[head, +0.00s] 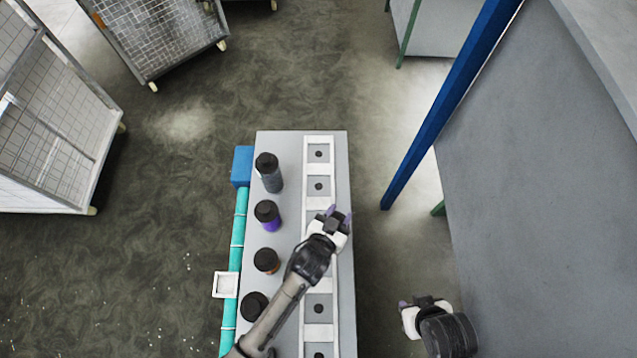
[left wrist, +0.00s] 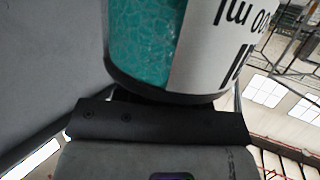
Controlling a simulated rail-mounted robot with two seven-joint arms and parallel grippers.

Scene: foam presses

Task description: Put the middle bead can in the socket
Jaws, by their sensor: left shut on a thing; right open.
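My left gripper (head: 334,215) is over the socket rail (head: 332,165), at about the third socket from the far end. It is shut on a bead can (left wrist: 165,50), which fills the top of the left wrist view, with teal beads, a white label and a dark rim. In the head view my gripper hides that can, so I cannot tell whether it touches the socket. My right gripper (head: 424,303) is open and empty, right of the bench. The two far sockets, each a grey square with a dark centre, are empty.
A teal pipe (head: 237,250) runs along the bench's left edge. A blue post (head: 430,130) rises to the right.

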